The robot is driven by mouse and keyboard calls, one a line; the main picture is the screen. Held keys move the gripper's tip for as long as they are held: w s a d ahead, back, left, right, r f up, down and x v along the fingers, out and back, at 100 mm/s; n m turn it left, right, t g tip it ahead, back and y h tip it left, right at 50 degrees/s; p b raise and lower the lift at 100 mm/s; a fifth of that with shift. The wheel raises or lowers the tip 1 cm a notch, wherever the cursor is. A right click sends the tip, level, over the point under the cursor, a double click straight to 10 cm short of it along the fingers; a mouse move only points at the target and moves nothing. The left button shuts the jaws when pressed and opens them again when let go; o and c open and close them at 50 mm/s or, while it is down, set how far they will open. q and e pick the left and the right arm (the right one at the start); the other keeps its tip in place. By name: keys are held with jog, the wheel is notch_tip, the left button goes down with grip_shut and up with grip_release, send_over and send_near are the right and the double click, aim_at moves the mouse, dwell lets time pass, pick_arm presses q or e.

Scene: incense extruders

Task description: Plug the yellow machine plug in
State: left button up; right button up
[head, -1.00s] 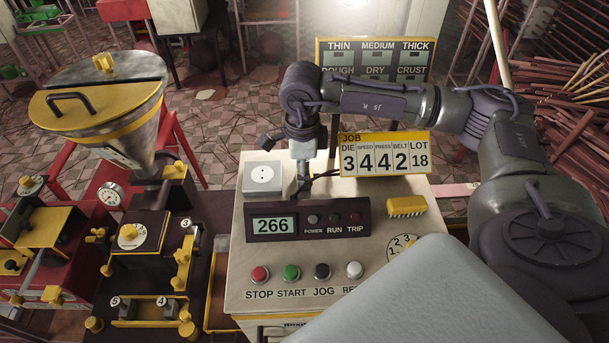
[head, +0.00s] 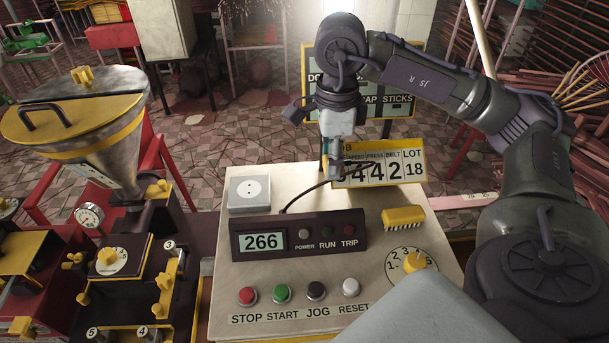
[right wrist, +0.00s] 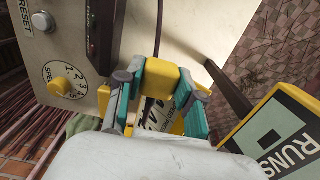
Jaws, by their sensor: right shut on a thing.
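My right gripper (head: 331,172) hangs above the back of the control box, to the right of the socket. In the right wrist view its teal fingers (right wrist: 160,92) are shut on a yellow block that I take for the yellow plug (right wrist: 162,78). A dark cable (head: 310,192) runs from the gripper down to the display unit. The plug is mostly hidden in the head view. The white two-hole socket (head: 249,190) sits empty at the box's back left corner, apart from the gripper. My left gripper is not in view.
The control box (head: 235,245) carries the display unit (head: 262,243), several buttons, a yellow dial (head: 413,261) and a yellow brush-like piece (head: 403,217). The yellow-framed job sign (head: 412,169) stands close behind the gripper. A hopper machine (head: 75,115) stands at the left.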

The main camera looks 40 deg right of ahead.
jog(key=shift+s+d+r+b, duration=0.55)
jog(key=shift+s+d+r, duration=0.8)
jog(key=shift+s, duration=0.2)
jog(key=shift+f, duration=0.1)
